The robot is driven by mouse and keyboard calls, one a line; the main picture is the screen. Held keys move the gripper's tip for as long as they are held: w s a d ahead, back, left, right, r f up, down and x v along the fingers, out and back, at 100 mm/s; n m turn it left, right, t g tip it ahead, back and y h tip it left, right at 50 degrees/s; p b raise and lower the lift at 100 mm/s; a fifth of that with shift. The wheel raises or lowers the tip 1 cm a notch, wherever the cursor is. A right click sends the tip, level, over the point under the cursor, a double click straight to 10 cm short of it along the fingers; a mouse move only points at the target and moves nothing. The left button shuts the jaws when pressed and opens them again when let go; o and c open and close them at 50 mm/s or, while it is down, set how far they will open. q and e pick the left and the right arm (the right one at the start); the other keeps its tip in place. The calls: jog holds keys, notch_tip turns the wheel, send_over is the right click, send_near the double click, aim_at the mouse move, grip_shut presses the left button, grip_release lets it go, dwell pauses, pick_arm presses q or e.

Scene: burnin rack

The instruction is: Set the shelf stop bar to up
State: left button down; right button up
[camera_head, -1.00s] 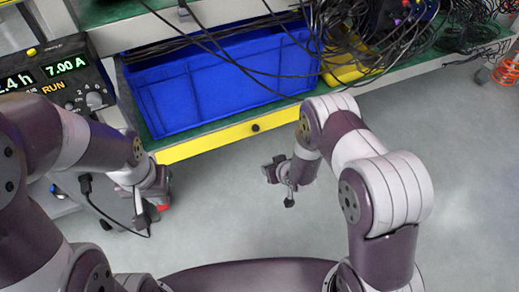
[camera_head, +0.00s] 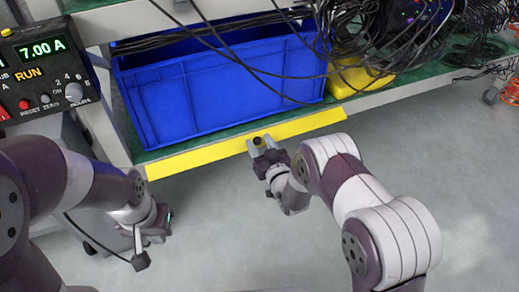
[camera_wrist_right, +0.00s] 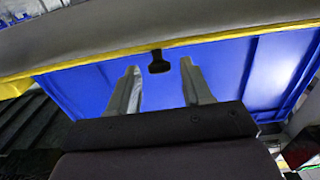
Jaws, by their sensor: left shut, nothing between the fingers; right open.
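The shelf stop bar is a long yellow strip (camera_head: 200,155) along the front edge of the lower shelf, with a dark knob (camera_head: 257,141) near its middle. In the right wrist view the yellow bar (camera_wrist_right: 225,35) crosses the top and the knob (camera_wrist_right: 158,63) hangs below it. My right gripper (camera_head: 261,143) is open, its fingertips on either side of the knob in both views; I cannot tell whether they touch it. In the wrist view, the same gripper (camera_wrist_right: 160,68) has nothing gripped. My left gripper (camera_head: 152,232) is shut and empty, low at left, away from the bar.
A blue bin (camera_head: 220,85) stands on the green shelf behind the bar. Black cables (camera_head: 310,50) hang over it, and a yellow bin (camera_head: 358,80) sits to its right. The floor in front is clear.

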aim_at(257, 139)
jog(key=shift+w+a, duration=0.15)
jog(key=shift+w, duration=0.25)
grip_shut()
jog(key=shift+r+p, duration=0.1)
jog(key=shift+p, duration=0.2)
jog(key=shift+r+p, duration=0.15)
jog(key=shift+p, duration=0.3)
jog(key=r+g+p, duration=0.1)
jog(key=g+p, duration=0.1)
jog(key=p, duration=0.1)
jog(key=g+h+p, duration=0.1)
jog(key=p, duration=0.3)
jog(key=w+r+g+p, duration=0.1)
jog(key=g+p, duration=0.1)
jog(key=p, duration=0.2)
jog(key=shift+a+r+g+h, duration=0.2)
jog(key=shift+r+g+h, duration=0.1)
jog(key=shift+r+h, duration=0.1)
jog(key=shift+w+g+p, duration=0.25)
jog(key=shift+g+p, duration=0.35)
jog(key=shift+p, duration=0.4)
jog(key=shift+f, duration=0.1)
